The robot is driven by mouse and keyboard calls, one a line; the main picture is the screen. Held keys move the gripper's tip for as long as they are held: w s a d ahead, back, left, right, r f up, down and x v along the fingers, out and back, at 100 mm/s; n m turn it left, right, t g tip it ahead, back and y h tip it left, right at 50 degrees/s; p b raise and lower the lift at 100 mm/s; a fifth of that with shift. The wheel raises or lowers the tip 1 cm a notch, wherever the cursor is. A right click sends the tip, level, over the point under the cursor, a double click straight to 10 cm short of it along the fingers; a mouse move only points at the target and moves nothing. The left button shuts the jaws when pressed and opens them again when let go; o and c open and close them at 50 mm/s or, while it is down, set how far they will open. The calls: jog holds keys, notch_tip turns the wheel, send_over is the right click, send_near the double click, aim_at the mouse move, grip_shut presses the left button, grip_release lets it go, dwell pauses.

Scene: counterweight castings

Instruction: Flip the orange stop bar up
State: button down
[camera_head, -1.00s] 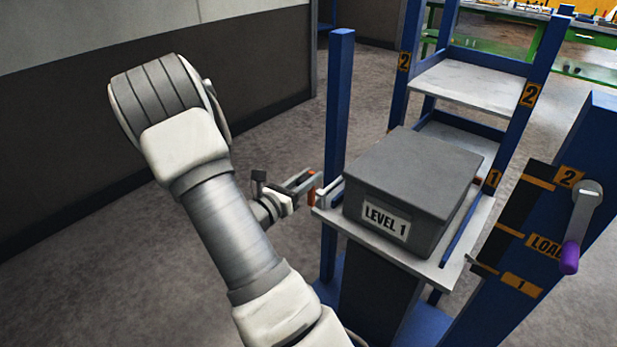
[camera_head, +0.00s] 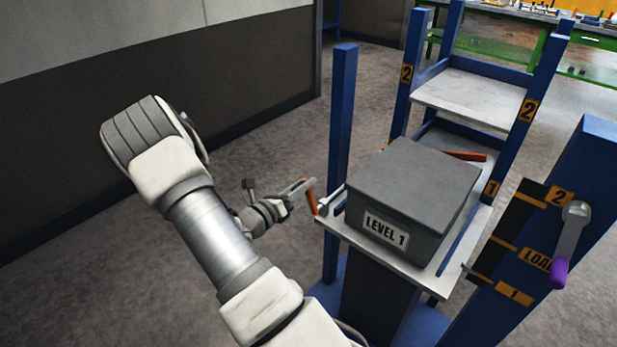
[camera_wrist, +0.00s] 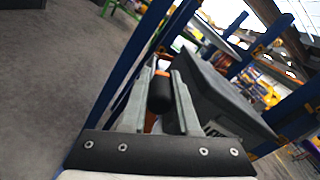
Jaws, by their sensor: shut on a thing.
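The orange stop bar's handle (camera_head: 311,196) stands tilted at the left edge of the lift platform (camera_head: 345,228). My gripper (camera_head: 305,187) is shut on it there. In the wrist view its black grip (camera_wrist: 159,97) with an orange end sits between my two grey fingers. A further orange bar (camera_head: 467,156) shows beyond the grey casting, partly hidden by it. The casting (camera_head: 420,185), labelled "LEVEL 1", sits on the platform. How the handle and far bar join is hidden.
Blue posts (camera_head: 342,130) frame the lift. An empty grey shelf (camera_head: 470,98) marked 2 lies behind. A crank with a purple grip (camera_head: 560,273) is on the right-hand blue post. Floor left of the lift is clear.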

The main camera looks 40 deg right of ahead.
jog(key=w+f+n+p, duration=0.3)
jog(key=w+f+n, duration=0.2)
jog(key=f+n, duration=0.4)
jog(key=shift+w+a+n, duration=0.25)
jog(key=shift+w+n, duration=0.1)
jog(key=shift+n, duration=2.35)
jog(key=c, duration=0.6)
grip_release()
jog(key=shift+c, duration=0.2)
jog(key=shift+a, duration=0.1)
jog(key=s+a+p, duration=0.1)
jog(key=a, duration=1.6)
jog(key=shift+s, duration=0.25)
jog(key=shift+a+r, duration=0.1)
jog(key=shift+r, duration=0.1)
